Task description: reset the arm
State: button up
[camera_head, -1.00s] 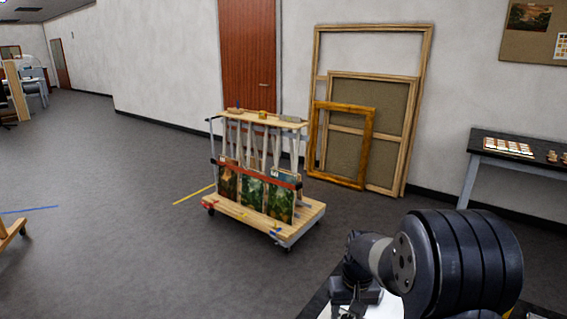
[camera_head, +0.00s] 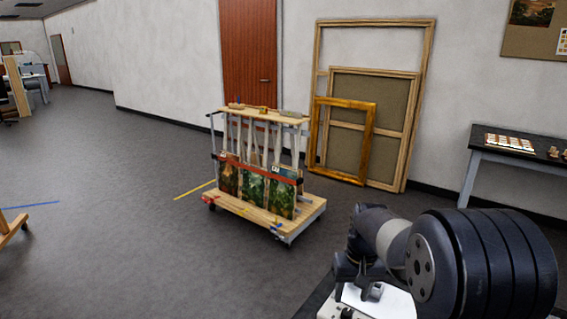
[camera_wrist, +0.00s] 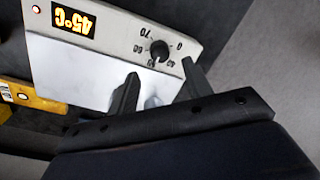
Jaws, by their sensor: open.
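My gripper (camera_wrist: 160,90) shows in the wrist view with its two dark fingers apart and nothing between them. Its fingers point at a white device (camera_wrist: 105,50) with an orange 45°C display and a dark dial; whether they touch it I cannot tell. In the head view my arm fills the lower right, and a white surface (camera_head: 385,303), perhaps the same device, shows below it.
A yellow device (camera_wrist: 30,97) lies beside the white one. A wheeled wooden cart (camera_head: 300,212) with paintings stands mid-floor. Wooden frames (camera_head: 340,112) lean on the wall. A dark table (camera_head: 490,147) stands at the right. The floor to the left of the cart is mostly clear.

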aim_at(347, 312)
notch_tip(347, 312, up, 6)
jog(key=f, duration=1.1)
jog(key=shift+a+f, duration=0.2)
jog(key=shift+f, duration=0.1)
jog(key=n+p, duration=0.1)
jog(key=n, duration=0.4)
jog(key=shift+r+n, duration=0.1)
jog(key=shift+n, duration=0.3)
jog(key=n, duration=0.6)
jog(key=shift+a+n+g+p, duration=0.1)
jog(key=shift+n+g+p, duration=0.2)
jog(key=shift+g, duration=0.1)
jog(key=n+h, duration=0.1)
jog(key=n, duration=0.5)
jog(key=shift+a+n+p, duration=0.1)
jog(key=shift+n+p, duration=0.2)
jog(key=shift+p, duration=0.1)
jog(key=n, duration=0.5)
jog(key=shift+s, duration=0.1)
jog(key=shift+r, duration=0.1)
